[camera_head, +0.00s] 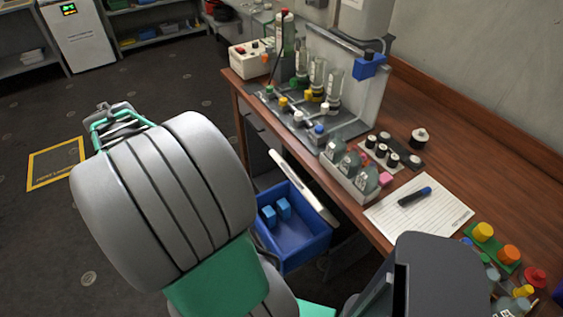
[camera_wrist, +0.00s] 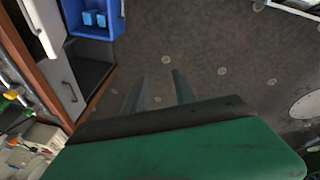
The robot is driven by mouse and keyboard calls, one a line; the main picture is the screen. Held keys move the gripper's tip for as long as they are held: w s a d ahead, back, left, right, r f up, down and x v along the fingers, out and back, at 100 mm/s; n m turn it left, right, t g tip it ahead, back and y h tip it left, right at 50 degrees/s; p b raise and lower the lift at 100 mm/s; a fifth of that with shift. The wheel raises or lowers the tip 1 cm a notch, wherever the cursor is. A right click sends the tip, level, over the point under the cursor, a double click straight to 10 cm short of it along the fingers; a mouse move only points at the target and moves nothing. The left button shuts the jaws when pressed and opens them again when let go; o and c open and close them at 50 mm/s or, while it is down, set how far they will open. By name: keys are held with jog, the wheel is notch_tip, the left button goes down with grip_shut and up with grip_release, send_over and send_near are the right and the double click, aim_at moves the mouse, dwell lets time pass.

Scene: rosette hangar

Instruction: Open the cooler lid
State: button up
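The cooler is a blue open-topped box (camera_head: 305,246) beside the wooden bench, right of my arm in the head view. Its white lid (camera_head: 303,188) stands raised and tilted along the bench side. Two blue blocks (camera_head: 277,212) lie inside. In the wrist view the cooler (camera_wrist: 108,31) is at the top left, with the lid (camera_wrist: 42,25) to its left. My gripper (camera_wrist: 158,82) is open and empty over the dark floor, apart from the cooler and lid.
The wooden bench (camera_head: 480,130) holds bottles on a rack (camera_head: 350,85), a paper sheet (camera_head: 420,208) with a marker, and several coloured pieces. A yellow floor marking (camera_head: 56,163) lies at the left. The floor there is clear.

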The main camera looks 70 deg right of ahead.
jog(key=s+d+f+m+g+p, duration=0.15)
jog(key=s+d, duration=0.45)
jog(key=d, duration=0.6)
jog(key=m+g+p, duration=0.2)
jog(key=m, duration=0.1)
send_near(289, 172)
jog(key=shift+g, duration=0.25)
jog(key=p+x, duration=0.1)
jog(key=x, duration=0.5)
jog(key=shift+d+f, duration=0.1)
jog(key=shift+f, duration=0.25)
jog(key=shift+d+f, duration=0.1)
jog(key=shift+f, duration=0.4)
grip_shut()
